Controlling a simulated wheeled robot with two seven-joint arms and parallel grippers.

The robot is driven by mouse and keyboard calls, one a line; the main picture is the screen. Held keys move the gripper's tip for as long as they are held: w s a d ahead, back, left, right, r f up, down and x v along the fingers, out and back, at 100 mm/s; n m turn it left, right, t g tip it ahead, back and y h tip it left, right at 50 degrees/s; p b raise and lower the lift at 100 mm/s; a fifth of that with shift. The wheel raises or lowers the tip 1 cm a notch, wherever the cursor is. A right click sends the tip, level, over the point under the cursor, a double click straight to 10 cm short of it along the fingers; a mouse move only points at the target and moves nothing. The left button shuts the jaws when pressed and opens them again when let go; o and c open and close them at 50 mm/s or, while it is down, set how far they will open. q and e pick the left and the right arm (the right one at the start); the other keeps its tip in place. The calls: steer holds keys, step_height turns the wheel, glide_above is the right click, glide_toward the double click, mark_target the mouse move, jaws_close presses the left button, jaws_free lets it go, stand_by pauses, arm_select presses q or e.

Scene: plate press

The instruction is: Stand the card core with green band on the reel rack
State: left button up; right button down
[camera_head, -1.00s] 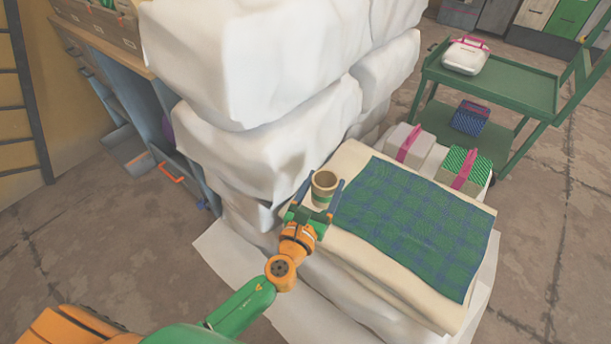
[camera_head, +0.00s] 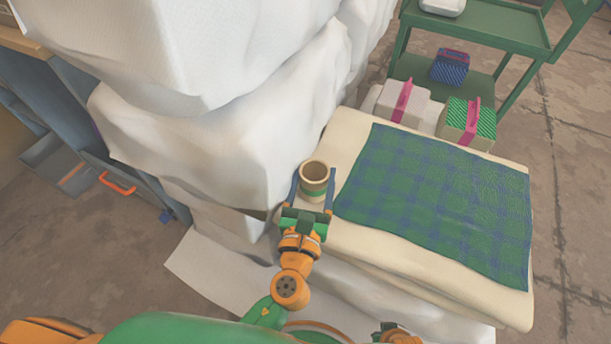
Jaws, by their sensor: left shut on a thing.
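The card core with green band (camera_head: 314,175) is a short tan hollow tube with a green stripe low on its side. It stands upright at the left end of a cream padded stack. My left gripper (camera_head: 312,190) is shut on it, with one finger on each side. I cannot tell whether the core's base touches the cream surface. A small orange part of what looks like my right arm shows at the bottom edge; its gripper is out of view. I see no reel rack.
A green and blue checked cloth (camera_head: 435,200) covers most of the cream stack (camera_head: 340,232). White wrapped bales (camera_head: 215,150) rise at the left. Lunch-box-like cases (camera_head: 468,122) stand behind the stack. A green cart (camera_head: 487,32) stands beyond. Bare floor lies at the right.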

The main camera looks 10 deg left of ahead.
arm_select(q)
steer(key=shift+s+d, duration=0.1)
steer(key=shift+f, duration=0.15)
steer(key=o, duration=1.5)
